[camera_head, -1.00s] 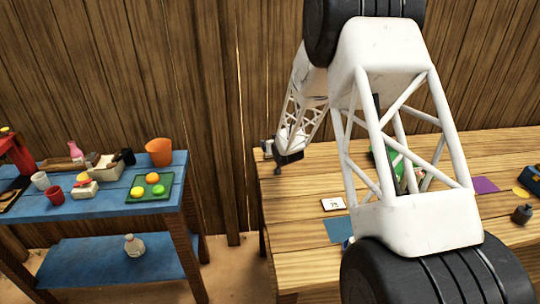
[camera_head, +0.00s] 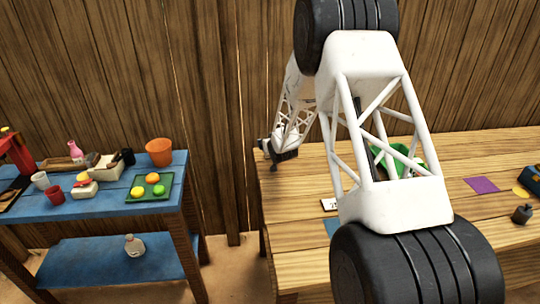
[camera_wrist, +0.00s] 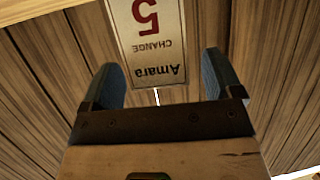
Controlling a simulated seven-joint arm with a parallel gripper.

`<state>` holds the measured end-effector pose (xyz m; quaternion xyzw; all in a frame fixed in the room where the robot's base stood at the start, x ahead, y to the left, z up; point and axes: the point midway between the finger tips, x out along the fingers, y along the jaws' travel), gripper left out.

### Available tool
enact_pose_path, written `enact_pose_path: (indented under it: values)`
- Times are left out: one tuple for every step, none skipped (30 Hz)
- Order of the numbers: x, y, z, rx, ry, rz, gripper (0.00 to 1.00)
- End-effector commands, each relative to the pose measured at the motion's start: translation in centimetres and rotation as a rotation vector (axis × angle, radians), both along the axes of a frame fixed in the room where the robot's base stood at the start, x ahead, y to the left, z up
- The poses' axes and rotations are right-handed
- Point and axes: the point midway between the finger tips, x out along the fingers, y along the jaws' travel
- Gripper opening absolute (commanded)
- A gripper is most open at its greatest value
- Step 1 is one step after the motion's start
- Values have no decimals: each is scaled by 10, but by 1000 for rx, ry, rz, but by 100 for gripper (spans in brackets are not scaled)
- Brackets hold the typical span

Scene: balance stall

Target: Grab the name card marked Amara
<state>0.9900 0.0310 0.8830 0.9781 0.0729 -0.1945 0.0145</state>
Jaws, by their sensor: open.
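The name card (camera_wrist: 148,40) reads "Amara", "CHANGE" and a large red 5, upside down in the wrist view. It is pale with a darker border, in front of brown planks, and its top runs out of the picture. My gripper (camera_wrist: 164,68) is open, one blue-grey finger to each side of the card's lower part, with gaps on both sides. I cannot tell how far the card is in depth. In the head view my gripper (camera_head: 278,158) is small and dark at the left end of the wooden table; the Amara card cannot be made out there.
A blue table (camera_head: 110,205) with several items stands left, across a gap. A plank wall is behind.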

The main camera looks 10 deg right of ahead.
Motion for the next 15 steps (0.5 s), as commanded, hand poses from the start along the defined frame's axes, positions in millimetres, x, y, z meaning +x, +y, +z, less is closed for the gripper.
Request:
enact_pose_path:
  values:
    - [0, 0, 0, 0, 0, 0, 85]
    - [0, 0, 0, 0, 0, 0, 85]
    - [0, 0, 0, 0, 0, 0, 85]
    - [0, 0, 0, 0, 0, 0, 85]
    - [0, 0, 0, 0, 0, 0, 85]
    - [0, 0, 0, 0, 0, 0, 85]
    - [0, 0, 0, 0, 0, 0, 85]
    - [0, 0, 0, 0, 0, 0, 85]
    - [0, 0, 0, 0, 0, 0, 85]
    - [0, 0, 0, 0, 0, 0, 85]
    - [0, 0, 0, 0, 0, 0, 85]
    - [0, 0, 0, 0, 0, 0, 85]
    - [0, 0, 0, 0, 0, 0, 80]
    - [0, 0, 0, 0, 0, 0, 76]
    - [0, 0, 0, 0, 0, 0, 70]
